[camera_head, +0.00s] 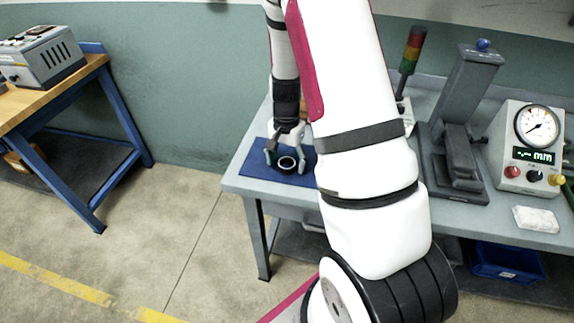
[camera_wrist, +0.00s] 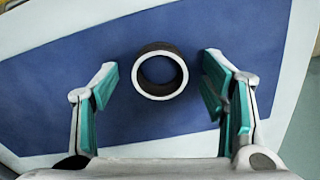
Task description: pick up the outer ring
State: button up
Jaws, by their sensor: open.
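The outer ring (camera_wrist: 160,97) is a short dark cylinder with a bright, pale rim facing the wrist camera. It lies on the blue mat (camera_wrist: 60,100) in the wrist view. In the head view the ring (camera_head: 287,171) shows as a small dark ring with a white edge near the mat's left part. My gripper (camera_wrist: 160,92) is open, with one teal-padded finger on each side of the ring and a gap on both sides. In the head view my gripper (camera_head: 286,156) is pointing down at the ring. My arm hides the right part of the mat there.
The grey workbench (camera_head: 233,182) also bears a signal lamp (camera_head: 410,52), a grey stand (camera_head: 462,130), a dial gauge unit (camera_head: 530,145) and a white block (camera_head: 536,219). A wooden-topped table (camera_head: 30,108) with a grey device stands at the left. Open floor lies between.

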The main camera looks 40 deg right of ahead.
jog(key=c, duration=1.3)
jog(key=shift+r, duration=0.15)
